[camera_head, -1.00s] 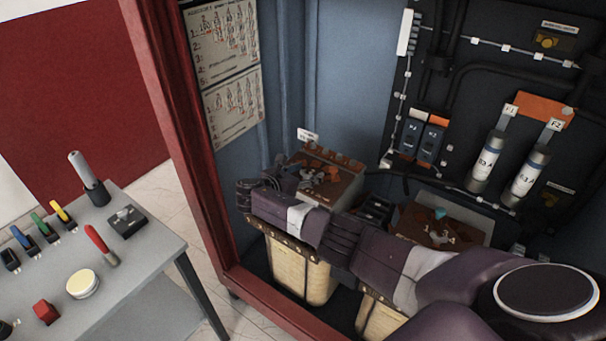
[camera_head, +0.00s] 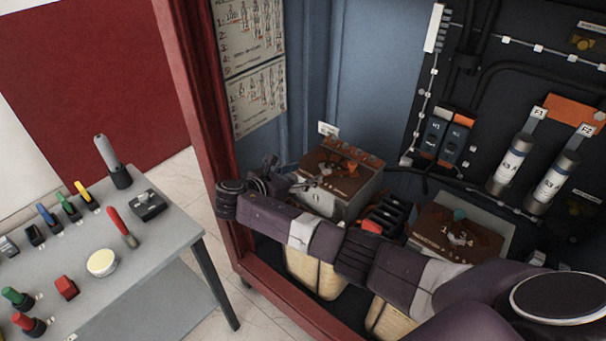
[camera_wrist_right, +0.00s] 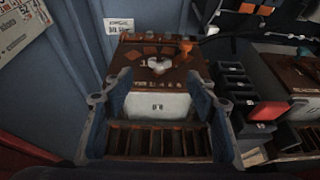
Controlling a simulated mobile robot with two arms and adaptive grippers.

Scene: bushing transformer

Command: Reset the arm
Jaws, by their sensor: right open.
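My right arm reaches in from the lower right in the head view, across the front of the open cabinet. My right gripper (camera_head: 275,180) is open and empty, just left of a brown-topped switch box (camera_head: 345,178). In the right wrist view the two fingers (camera_wrist_right: 160,95) stand apart, with the box (camera_wrist_right: 165,65) beyond them. The box's top carries an orange-tipped lever and a pale knob. The gripper appears apart from the box; the exact gap is hard to tell. My left gripper is out of view.
The red cabinet post (camera_head: 190,120) stands close to the gripper's left. A second brown-topped box (camera_head: 460,228) and black modules (camera_head: 385,215) lie right. A grey table (camera_head: 165,265) with switches and knobs stands at the left, with tiled floor between.

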